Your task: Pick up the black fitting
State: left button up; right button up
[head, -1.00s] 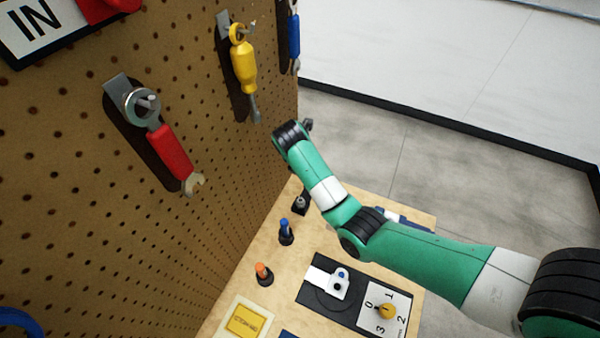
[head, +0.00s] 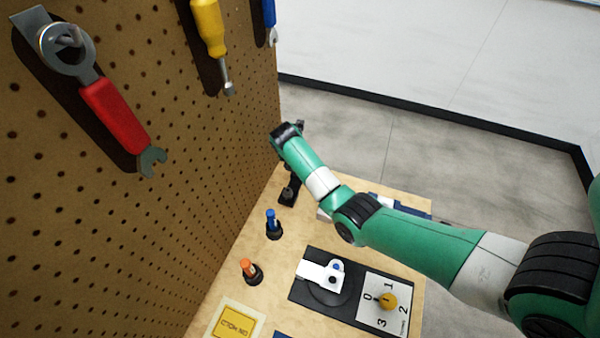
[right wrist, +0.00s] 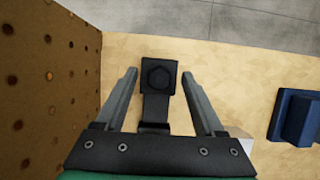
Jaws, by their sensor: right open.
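The black fitting (head: 287,198) stands at the far left corner of the wooden table, close to the pegboard; my right forearm and wrist partly cover the area above it in the head view. In the right wrist view the black fitting (right wrist: 158,76) shows a square end with a hexagonal centre, and a narrower dark part runs back towards my gripper. My right gripper (right wrist: 159,82) is open, with one finger on each side of the fitting and a visible gap on both sides. Whether the fingertips are level with it in height is unclear. My left gripper is not in view.
A blue-topped part (head: 273,223) and an orange-topped part (head: 250,270) stand nearer on the table. A black plate with a white lever (head: 320,276) and yellow dial (head: 387,301) lies right. The pegboard (right wrist: 45,75) rises close at left. A blue block (right wrist: 300,117) is right.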

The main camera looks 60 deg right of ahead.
jog(key=shift+r, duration=0.1)
grip_shut()
dwell(0.4)
